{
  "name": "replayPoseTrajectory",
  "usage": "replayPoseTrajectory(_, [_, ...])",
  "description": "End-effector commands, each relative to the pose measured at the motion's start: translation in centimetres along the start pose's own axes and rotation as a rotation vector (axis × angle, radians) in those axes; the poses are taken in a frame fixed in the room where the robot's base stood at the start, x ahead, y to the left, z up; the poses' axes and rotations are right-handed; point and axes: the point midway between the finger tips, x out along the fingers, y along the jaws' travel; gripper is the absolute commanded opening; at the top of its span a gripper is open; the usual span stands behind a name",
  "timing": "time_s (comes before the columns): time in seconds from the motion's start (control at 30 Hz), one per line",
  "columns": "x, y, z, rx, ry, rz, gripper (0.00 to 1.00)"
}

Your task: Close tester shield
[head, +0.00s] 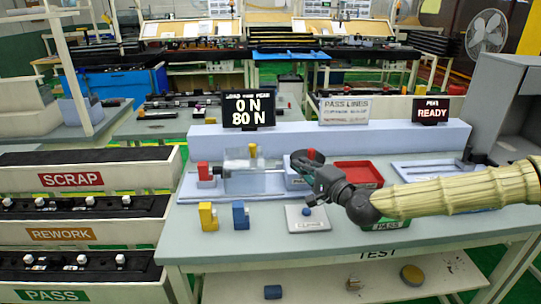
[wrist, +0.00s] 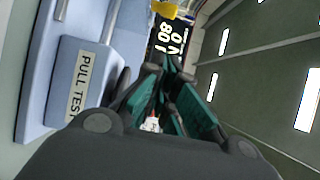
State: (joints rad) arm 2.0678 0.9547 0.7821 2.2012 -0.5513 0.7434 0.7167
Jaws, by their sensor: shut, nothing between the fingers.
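The tester is a pale blue fixture on the test bench with a clear shield (head: 241,181) at its middle. Whether the shield is fully open or shut is hard to tell. A red block (head: 203,172) sits left of the shield, and a yellow part (head: 253,151) shows at its top. My gripper (head: 299,160) is shut and empty, just right of the shield, in front of a red knob (head: 311,154). It partly hides the tester's right end. In the wrist view my gripper (wrist: 173,68) points past the "PULL TEST" block (wrist: 84,85) toward the display (wrist: 170,38).
The force display (head: 248,109) reads 0 N and 80 N behind the tester. A red tray (head: 357,172) lies right of my gripper. Yellow (head: 208,217) and blue (head: 240,216) blocks and a grey plate with a blue button (head: 306,211) stand at the front.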

Motion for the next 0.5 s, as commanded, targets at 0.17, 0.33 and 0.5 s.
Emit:
replayPoseTrajectory(0.17, [0.8, -0.1, 0.0, 0.0, -0.001, 0.0, 0.0])
replayPoseTrajectory(0.33, [2.9, -0.1, 0.1, -0.001, -0.001, 0.001, 0.0])
replayPoseTrajectory(0.5, [5.4, -0.1, 0.1, -0.001, -0.002, 0.001, 0.0])
